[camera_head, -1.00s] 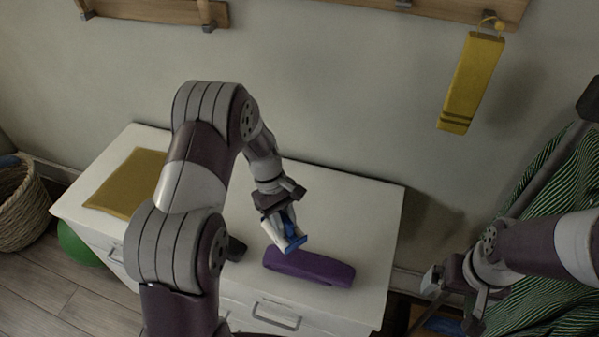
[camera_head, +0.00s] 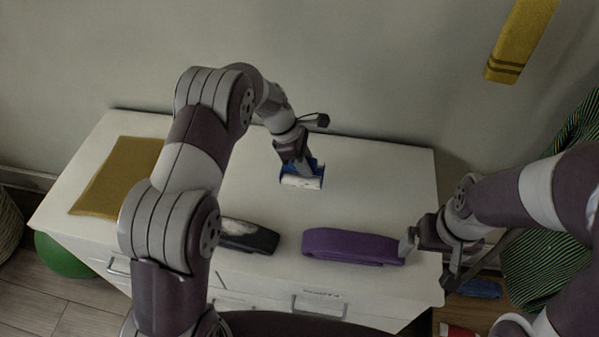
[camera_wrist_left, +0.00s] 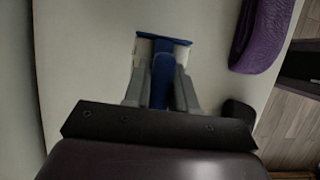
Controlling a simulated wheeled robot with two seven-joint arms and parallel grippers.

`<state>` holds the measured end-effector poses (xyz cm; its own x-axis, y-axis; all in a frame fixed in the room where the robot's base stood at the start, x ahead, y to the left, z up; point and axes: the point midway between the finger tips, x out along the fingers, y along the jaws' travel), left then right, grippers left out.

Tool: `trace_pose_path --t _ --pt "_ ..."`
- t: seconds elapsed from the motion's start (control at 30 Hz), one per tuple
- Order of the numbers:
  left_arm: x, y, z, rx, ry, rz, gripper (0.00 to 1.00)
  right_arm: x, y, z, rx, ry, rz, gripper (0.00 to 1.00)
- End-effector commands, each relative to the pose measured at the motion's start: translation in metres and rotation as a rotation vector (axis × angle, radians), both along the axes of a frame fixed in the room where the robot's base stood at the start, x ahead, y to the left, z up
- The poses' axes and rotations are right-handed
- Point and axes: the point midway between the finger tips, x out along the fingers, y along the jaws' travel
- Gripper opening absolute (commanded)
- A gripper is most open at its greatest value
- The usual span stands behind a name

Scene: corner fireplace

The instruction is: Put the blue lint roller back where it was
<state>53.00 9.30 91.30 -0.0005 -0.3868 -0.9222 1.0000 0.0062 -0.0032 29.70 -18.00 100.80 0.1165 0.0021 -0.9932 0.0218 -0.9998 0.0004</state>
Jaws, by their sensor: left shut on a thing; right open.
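The blue lint roller (camera_head: 302,181) has a white roll and a blue handle. My left gripper (camera_head: 296,163) is shut on its blue handle, over the back middle of the white dresser top (camera_head: 370,195). In the left wrist view the lint roller (camera_wrist_left: 164,42) shows its blue handle between my left gripper's fingers (camera_wrist_left: 161,85). I cannot tell whether the roller touches the top. My right gripper (camera_head: 430,240) is open and empty near the dresser's right front corner, by the end of the purple case.
A purple case (camera_head: 350,246) and a dark object (camera_head: 247,236) lie along the dresser's front edge. A yellow cloth (camera_head: 118,178) lies at the left. A yellow strip (camera_head: 522,42) hangs on the wall. The dresser top's back right is clear.

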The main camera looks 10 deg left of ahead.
Motion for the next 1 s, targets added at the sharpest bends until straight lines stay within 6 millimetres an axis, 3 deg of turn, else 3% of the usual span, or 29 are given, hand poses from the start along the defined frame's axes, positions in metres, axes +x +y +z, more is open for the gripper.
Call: trace_pose_path --t 0.17,0.37,0.67,0.7,0.77,1.0 --pt "0.0 0.011 -0.013 0.0 0.0 -0.002 0.0 0.0 0.0 0.003 0.0 0.0 0.0 1.0" --pt "0.0 0.01 -0.045 0.0 0.001 -0.001 0.0 0.0 0.0 0.008 0.0 0.0 0.0 1.0" --pt "0.0 0.01 -0.05 0.0 -0.001 -0.003 0.0 0.0 0.0 0.005 0.0 0.0 0.0 1.0" --pt "0.0 0.01 -0.05 0.0 -0.001 -0.003 0.29 0.0 0.0 0.005 0.0 0.0 0.0 1.0" --pt "0.0 0.01 -0.049 0.0 -0.001 -0.003 0.48 0.0 0.0 0.005 0.0 0.0 0.0 1.0" --pt "0.0 0.01 -0.049 0.0 -0.001 -0.002 0.51 0.0 0.0 0.005 0.0 0.0 0.0 1.0"
